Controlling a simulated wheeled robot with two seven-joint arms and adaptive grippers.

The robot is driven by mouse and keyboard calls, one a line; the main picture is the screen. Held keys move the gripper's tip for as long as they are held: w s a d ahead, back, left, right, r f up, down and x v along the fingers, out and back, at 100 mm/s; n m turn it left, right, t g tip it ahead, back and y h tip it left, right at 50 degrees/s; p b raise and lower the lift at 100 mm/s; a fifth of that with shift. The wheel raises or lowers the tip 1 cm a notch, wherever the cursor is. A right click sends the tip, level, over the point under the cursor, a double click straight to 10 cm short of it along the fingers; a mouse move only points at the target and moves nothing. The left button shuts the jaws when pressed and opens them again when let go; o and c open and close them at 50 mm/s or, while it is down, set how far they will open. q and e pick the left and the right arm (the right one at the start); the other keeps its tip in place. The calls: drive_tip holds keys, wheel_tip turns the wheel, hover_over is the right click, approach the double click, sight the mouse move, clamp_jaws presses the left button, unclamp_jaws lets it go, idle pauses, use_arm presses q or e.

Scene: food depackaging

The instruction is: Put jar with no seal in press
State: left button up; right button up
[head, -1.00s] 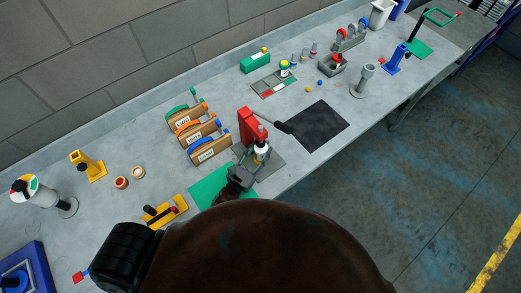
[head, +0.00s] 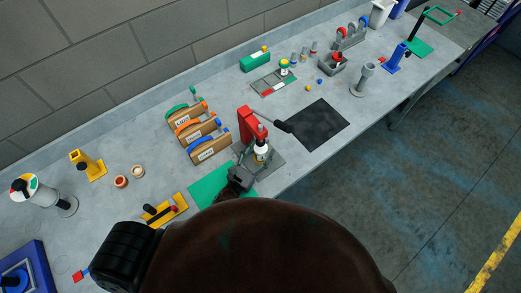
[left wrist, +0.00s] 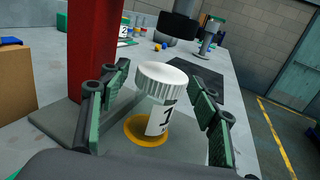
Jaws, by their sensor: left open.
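The jar (left wrist: 162,97) is white with a ribbed white cap and a label reading 1. In the left wrist view its base is at the yellow ring (left wrist: 133,136) on the grey plate of the red press (left wrist: 95,45). The jar looks slightly tilted there. My left gripper (left wrist: 157,98) is open, with one finger on each side of the jar and gaps showing. In the head view the press (head: 247,125), jar (head: 261,153) and left gripper (head: 243,176) are close together. My right gripper is not in view.
Labelled brown racks (head: 205,152) stand left of the press. Its black-knobbed lever (head: 284,127) reaches over towards a black mat (head: 320,125). A green mat (head: 208,186) and a yellow fixture (head: 165,212) lie nearer. The table's front edge is close to the press.

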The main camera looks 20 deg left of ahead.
use_arm(q)
drive_tip(key=shift+r, duration=0.15)
drive_tip(key=b+v, duration=0.2)
drive_tip(key=v, duration=0.9)
drive_tip(key=shift+s+a, duration=0.15)
drive_tip(key=shift+s+a+b, duration=0.1)
drive_tip(key=shift+s+b, duration=0.2)
drive_tip(key=shift+s, duration=0.05)
